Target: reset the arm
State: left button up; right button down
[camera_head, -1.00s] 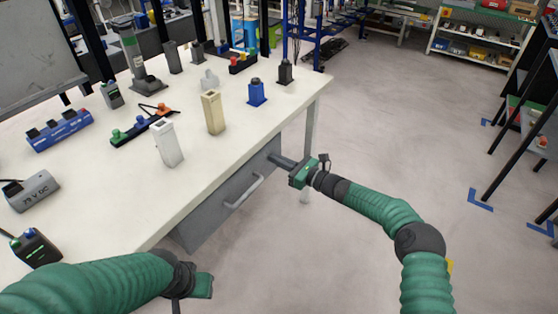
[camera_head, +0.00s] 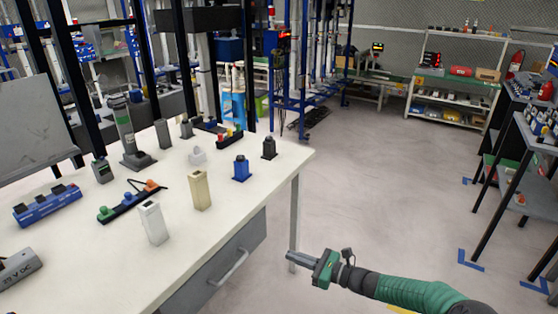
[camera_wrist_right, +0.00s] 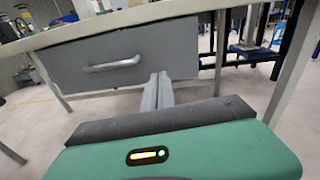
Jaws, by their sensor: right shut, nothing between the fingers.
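My right gripper (camera_head: 300,260) is shut and empty, off the right side of the table over open floor. Its closed fingers also show in the right wrist view (camera_wrist_right: 158,90), pointing toward the underside of the table. The green right arm comes in from the bottom right. The table's grey drawer (camera_head: 225,262) with its light handle (camera_head: 228,267) is to the left of the gripper and apart from it. The drawer looks shut in the right wrist view (camera_wrist_right: 120,60). My left gripper is not in view.
A table leg (camera_head: 294,215) stands behind the gripper. Floor to the right is clear up to dark shelves (camera_head: 520,165).

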jog(key=s+a+f+n+g+h, duration=0.1)
jog(key=s+f+n+g+h, duration=0.2)
jog(key=s+n, duration=0.4)
jog(key=s+a+f+n+g+h, duration=0.25)
jog(key=s+n+g, duration=0.2)
jog(key=s, duration=0.55)
jog(key=s+d+r+n+t+h, duration=0.1)
jog(key=s+d+r+n+h, duration=0.2)
jog(key=s+d+n+h, duration=0.4)
jog(key=s+d+r+n+h, duration=0.25)
jog(key=s+d+n, duration=0.25)
jog(key=s+d, duration=0.4)
jog(key=w+p+v, duration=0.2)
jog(key=p+v, duration=1)
jog(key=w+r+p+v, duration=0.1)
jog(key=w+p+v, duration=0.1)
jog(key=p+v, duration=0.9)
jog(key=shift+d+r+p, duration=0.3)
jog(key=shift+r+p, duration=0.1)
jog(key=shift+p, duration=0.15)
